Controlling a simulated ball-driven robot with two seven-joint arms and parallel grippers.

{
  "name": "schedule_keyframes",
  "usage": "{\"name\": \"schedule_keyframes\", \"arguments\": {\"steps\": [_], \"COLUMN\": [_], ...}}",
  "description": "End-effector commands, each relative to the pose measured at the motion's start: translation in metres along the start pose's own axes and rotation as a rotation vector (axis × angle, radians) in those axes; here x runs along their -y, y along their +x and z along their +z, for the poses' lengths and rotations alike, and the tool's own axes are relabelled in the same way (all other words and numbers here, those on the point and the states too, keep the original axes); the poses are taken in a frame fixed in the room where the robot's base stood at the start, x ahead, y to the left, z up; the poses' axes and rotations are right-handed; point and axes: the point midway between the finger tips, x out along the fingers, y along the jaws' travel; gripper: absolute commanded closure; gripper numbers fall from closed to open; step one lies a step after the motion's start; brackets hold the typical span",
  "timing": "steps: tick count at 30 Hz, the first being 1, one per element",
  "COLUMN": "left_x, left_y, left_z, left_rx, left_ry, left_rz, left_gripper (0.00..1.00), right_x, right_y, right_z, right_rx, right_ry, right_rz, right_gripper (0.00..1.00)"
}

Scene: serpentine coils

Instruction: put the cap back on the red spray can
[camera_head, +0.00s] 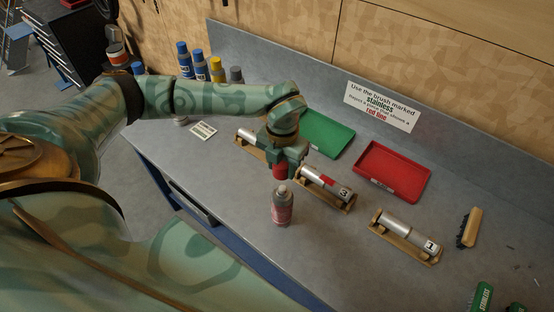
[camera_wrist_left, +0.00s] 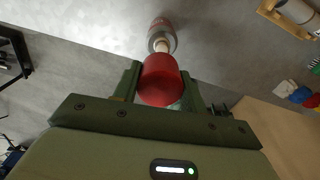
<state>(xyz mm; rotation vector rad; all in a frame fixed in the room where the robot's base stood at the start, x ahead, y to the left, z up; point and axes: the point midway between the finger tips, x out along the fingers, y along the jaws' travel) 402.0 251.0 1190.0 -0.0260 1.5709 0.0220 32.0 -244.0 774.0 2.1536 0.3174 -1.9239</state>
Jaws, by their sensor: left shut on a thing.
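The spray can (camera_head: 282,208) stands upright on the grey bench, with a grey shoulder, a bare top and a reddish label. My left gripper (camera_head: 281,163) is shut on the red cap (camera_head: 280,172) and holds it just above the can's top. In the left wrist view the cap (camera_wrist_left: 161,80) sits between the two fingers (camera_wrist_left: 160,88). The can (camera_wrist_left: 161,36) shows just beyond it, its pale nozzle close to the cap's edge. I cannot tell whether they touch. My right gripper is not in view.
Metal cylinders in wooden cradles (camera_head: 405,240) lie right of and behind the can. A green tray (camera_head: 327,135), a red tray (camera_head: 394,171) and a sign (camera_head: 381,106) are further back. A brush (camera_head: 470,228) lies at right. Bench in front of the can is clear.

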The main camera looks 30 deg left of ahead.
Motion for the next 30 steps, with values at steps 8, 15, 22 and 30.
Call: {"name": "schedule_keyframes", "arguments": {"steps": [8, 15, 22, 30], "left_x": [0.001, 0.001, 0.001, 0.001], "left_y": [0.007, 0.028, 0.042, 0.041], "left_z": [0.002, 0.001, 0.001, 0.001], "left_rx": [0.000, -0.001, 0.000, 0.000], "left_ry": [0.111, 0.109, 0.109, 0.108], "left_rz": [0.000, 0.000, 0.000, 0.000], "left_gripper": [0.82, 0.82, 0.82, 0.82], "right_x": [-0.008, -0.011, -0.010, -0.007], "right_y": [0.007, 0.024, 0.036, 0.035], "right_z": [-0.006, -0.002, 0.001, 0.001], "right_rx": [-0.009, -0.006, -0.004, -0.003], "right_ry": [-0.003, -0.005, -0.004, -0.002], "right_rz": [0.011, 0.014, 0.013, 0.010], "right_gripper": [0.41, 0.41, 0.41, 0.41]}}
